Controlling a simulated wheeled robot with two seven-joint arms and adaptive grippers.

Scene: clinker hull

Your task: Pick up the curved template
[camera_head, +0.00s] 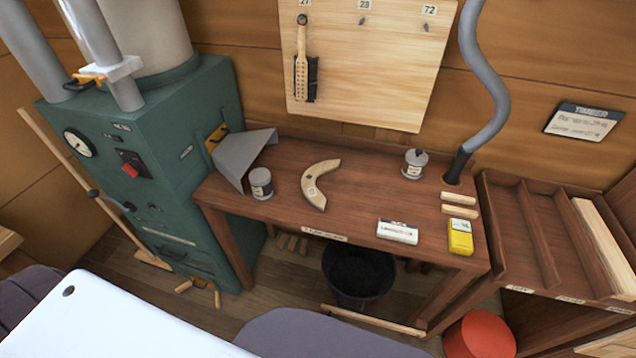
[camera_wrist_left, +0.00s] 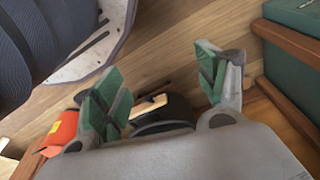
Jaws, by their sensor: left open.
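The curved template (camera_head: 312,184) is a pale wooden crescent lying flat on the brown workbench (camera_head: 280,207), left of the bench's middle. It does not show in the left wrist view. My left gripper (camera_wrist_left: 165,92) shows only in the left wrist view, with its two green-padded fingers spread apart and nothing between them. Floor boards and a dark bucket (camera_wrist_left: 165,115) lie beyond its fingers. My right gripper is in neither view.
Grey-labelled tins (camera_head: 261,184) (camera_head: 414,164), a white labelled block (camera_head: 397,231) and a yellow box (camera_head: 460,237) stand on the bench. A green machine (camera_head: 150,150) with a grey chute (camera_head: 243,157) adjoins its left end. A grey hose (camera_head: 485,90) rises at the back right.

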